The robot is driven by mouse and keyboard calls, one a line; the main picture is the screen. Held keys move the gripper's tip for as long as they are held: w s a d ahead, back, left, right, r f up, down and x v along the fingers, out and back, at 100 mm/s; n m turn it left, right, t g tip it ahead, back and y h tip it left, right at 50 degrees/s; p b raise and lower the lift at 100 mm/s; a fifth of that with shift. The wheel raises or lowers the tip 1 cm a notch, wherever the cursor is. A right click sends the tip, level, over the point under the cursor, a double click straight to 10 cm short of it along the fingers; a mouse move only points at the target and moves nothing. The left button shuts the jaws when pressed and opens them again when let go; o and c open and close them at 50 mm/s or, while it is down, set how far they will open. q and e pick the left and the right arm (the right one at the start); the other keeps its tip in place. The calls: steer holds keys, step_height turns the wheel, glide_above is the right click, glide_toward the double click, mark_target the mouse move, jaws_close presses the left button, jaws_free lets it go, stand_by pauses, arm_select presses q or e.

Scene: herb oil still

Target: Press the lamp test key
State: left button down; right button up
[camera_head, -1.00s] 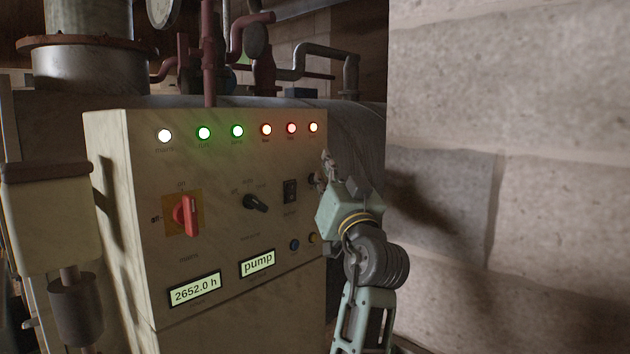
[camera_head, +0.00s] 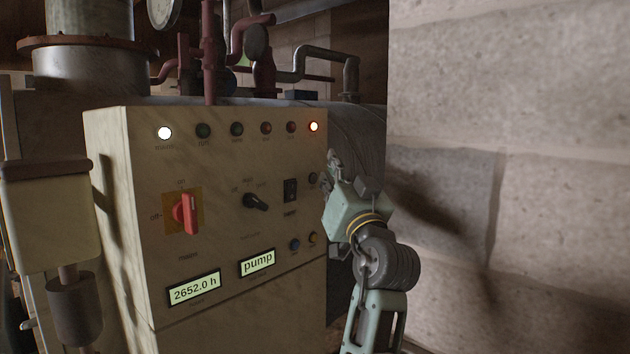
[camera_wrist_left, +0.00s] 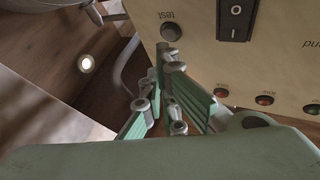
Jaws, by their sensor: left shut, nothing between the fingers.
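The lamp test key is a dark round button (camera_head: 313,178) near the right edge of the cream control panel (camera_head: 215,285). In the left wrist view the key (camera_wrist_left: 171,31) shows next to the word "test". My left gripper (camera_head: 333,160) is shut and empty, to the right of the key and apart from it in the head view. In the left wrist view its fingertips (camera_wrist_left: 171,60) lie just below the key. The white mains lamp (camera_head: 165,133) and the far right red lamp (camera_head: 313,127) are lit. The lamps between them are dark. My right gripper is not in view.
A black rocker switch (camera_head: 290,190), a dark selector knob (camera_head: 255,202) and a red main switch (camera_head: 186,214) sit on the panel. A blue button (camera_head: 294,245) is lower down. A stone wall (camera_head: 530,200) stands to the right. Pipes and a tank are behind.

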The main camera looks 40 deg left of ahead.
arm_select(q)
steer(key=shift+s+d+b, duration=0.2)
steer(key=shift+d+b, duration=0.85)
steer(key=shift+d, duration=1.45)
